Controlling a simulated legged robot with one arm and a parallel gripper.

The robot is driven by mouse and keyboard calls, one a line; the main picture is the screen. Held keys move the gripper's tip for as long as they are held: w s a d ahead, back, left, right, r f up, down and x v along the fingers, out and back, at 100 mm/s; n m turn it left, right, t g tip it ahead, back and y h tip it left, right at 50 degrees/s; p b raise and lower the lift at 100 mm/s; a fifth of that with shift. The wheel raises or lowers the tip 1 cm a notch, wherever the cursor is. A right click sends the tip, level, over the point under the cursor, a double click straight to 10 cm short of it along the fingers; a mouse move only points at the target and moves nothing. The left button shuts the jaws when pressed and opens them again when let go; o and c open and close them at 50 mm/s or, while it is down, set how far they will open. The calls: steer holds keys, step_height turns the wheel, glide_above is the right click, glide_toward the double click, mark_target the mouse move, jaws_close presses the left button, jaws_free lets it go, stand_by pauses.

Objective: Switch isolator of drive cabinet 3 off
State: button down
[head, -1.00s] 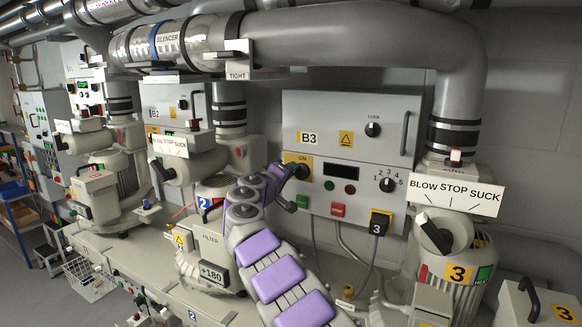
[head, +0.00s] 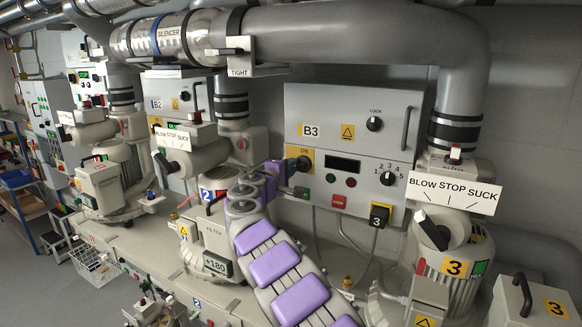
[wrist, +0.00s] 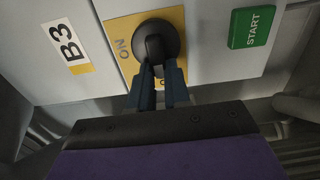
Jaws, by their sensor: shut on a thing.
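The drive cabinet labelled B3 (head: 360,112) stands right of centre in the head view, with a 3 plate on its lower front. Its isolator, a black rotary knob (wrist: 158,38) on a yellow plate, is also visible in the head view (head: 303,163). ON is printed on the plate. My gripper (wrist: 160,72) is shut on the knob's lever, which points down in the wrist view, towards a mostly hidden letter beginning with O. The fingers cover the lever's end. In the head view my arm's wrist hides part of the contact.
A selector (head: 387,178) and LOCK knob (head: 374,124) are further right. The filter unit (head: 210,250) stands left of my arm; a large pipe (head: 340,35) crosses above.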

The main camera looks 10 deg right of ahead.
steer(key=shift+a+f, duration=0.1)
steer(key=shift+f, duration=0.25)
steer(key=c, duration=1.4)
jaws_free()
steer(key=o, duration=0.3)
steer(key=shift+w+a+r, duration=0.1)
steer(key=shift+w+a, duration=0.05)
steer(key=shift+a, duration=0.05)
steer(key=shift+s+r, duration=0.15)
steer(key=shift+s, duration=0.1)
steer(key=b+v, duration=0.3)
steer(key=v, duration=1.4)
steer(key=shift+w+a+b, duration=0.15)
steer(key=shift+a+b, duration=0.1)
steer(key=shift+b, duration=0.15)
